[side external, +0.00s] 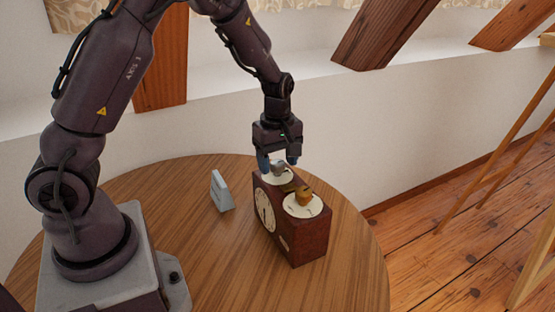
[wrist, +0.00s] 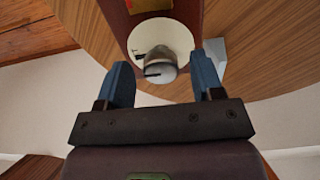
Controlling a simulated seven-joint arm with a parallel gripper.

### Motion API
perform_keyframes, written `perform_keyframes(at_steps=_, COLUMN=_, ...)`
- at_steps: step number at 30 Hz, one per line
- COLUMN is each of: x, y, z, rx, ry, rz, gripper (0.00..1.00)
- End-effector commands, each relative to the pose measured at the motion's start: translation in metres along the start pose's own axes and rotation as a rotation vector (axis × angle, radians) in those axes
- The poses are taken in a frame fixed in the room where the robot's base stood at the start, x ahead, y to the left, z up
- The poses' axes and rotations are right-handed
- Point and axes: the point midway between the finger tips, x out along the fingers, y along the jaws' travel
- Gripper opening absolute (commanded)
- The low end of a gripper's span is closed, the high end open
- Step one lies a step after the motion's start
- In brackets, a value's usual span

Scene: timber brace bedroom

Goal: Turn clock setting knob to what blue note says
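A dark brown wooden clock (side external: 309,240) stands on the round table, with a pale clock face (side external: 265,209) on its left side. Its top carries two white dials: a silver knob (side external: 279,169) on the far one and a gold knob (side external: 304,194) on the near one. My gripper (side external: 278,163) points down over the silver knob. In the wrist view the silver knob (wrist: 160,64) lies between the open blue fingers (wrist: 161,60), with a gap on each side. A small pale blue-grey note (side external: 220,191) stands left of the clock; its writing is not readable.
The round wooden table (side external: 185,267) is clear around the note and clock. A white wall (side external: 330,125) with timber braces (side external: 378,32) stands behind. A wooden easel-like frame (side external: 500,140) is at the right, off the table.

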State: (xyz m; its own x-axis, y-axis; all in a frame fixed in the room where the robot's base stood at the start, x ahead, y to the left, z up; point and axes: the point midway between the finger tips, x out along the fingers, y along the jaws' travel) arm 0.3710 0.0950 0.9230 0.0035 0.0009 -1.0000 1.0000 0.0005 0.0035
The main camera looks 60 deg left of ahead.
Motion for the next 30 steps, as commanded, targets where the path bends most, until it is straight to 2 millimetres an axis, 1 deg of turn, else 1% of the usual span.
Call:
perform_keyframes(at_steps=5, x=0.0, y=-0.001, z=0.0, rx=0.001, ry=-0.001, rz=-0.002, gripper=0.61)
perform_keyframes(at_steps=8, x=-0.005, y=0.0, z=0.001, rx=0.001, ry=-0.001, rz=-0.001, gripper=0.61)
perform_keyframes(at_steps=11, x=-0.019, y=0.0, z=0.001, rx=0.002, ry=-0.001, rz=0.002, gripper=0.61)
perform_keyframes(at_steps=18, x=-0.072, y=0.001, z=0.001, rx=0.004, ry=0.0, rz=0.006, gripper=0.61)
perform_keyframes(at_steps=22, x=-0.099, y=0.001, z=0.0, rx=0.002, ry=0.0, rz=0.005, gripper=0.61)
perform_keyframes(at_steps=27, x=-0.121, y=0.0, z=0.0, rx=0.001, ry=0.0, rz=0.002, gripper=0.61)
perform_keyframes(at_steps=30, x=-0.127, y=0.0, z=0.0, rx=0.0, ry=0.0, rz=0.0, gripper=0.61)
